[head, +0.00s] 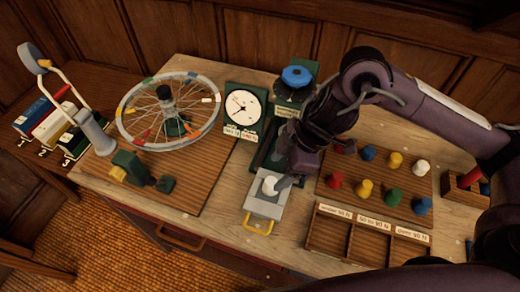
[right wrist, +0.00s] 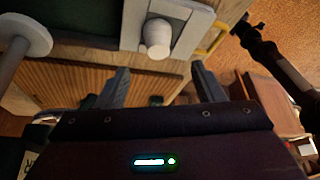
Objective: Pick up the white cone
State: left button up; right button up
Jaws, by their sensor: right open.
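A white cone-like piece (head: 270,187) sits on a light grey plate (head: 264,207) with a yellow handle, at the front of a green press. It also shows in the right wrist view (right wrist: 157,38), just beyond the fingers and roughly centred between them. Another white cone (head: 421,167) stands on the brown board at the right, among coloured ones. My right gripper (head: 284,181) is close by the piece on the plate, pointing down, its tips partly hidden. In the right wrist view, my right gripper (right wrist: 161,78) has its fingers apart with nothing between them.
The press's blue knob (head: 296,76) rises beside my right arm. A brown board (head: 345,195) carries several coloured cones, with an open compartment box (head: 362,247) in front. A spoked wheel (head: 170,110) and a dial (head: 243,107) stand to the left.

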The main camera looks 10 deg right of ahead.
aim_at(272, 181)
jog(key=shift+s+a+f, duration=0.2)
jog(key=shift+f, duration=0.45)
jog(key=shift+s+a+f, duration=0.15)
jog(key=shift+s+f, duration=0.05)
jog(key=shift+f, duration=0.4)
jog(key=f, duration=0.1)
jog(key=w+f+p, duration=0.1)
jog(key=shift+a+f, duration=0.3)
jog(key=shift+a, duration=0.05)
jog(key=shift+x, duration=0.8)
jog(key=shift+w+d, duration=0.1)
jog(key=c, duration=1.1)
pick_arm(q)
jog(key=s, duration=0.1)
jog(key=s+r, duration=0.1)
jog(key=shift+s+r, duration=0.1)
jog(key=shift+s, duration=0.2)
pick_arm(e)
jog(key=shift+c, duration=0.3)
jog(key=shift+r, duration=0.15)
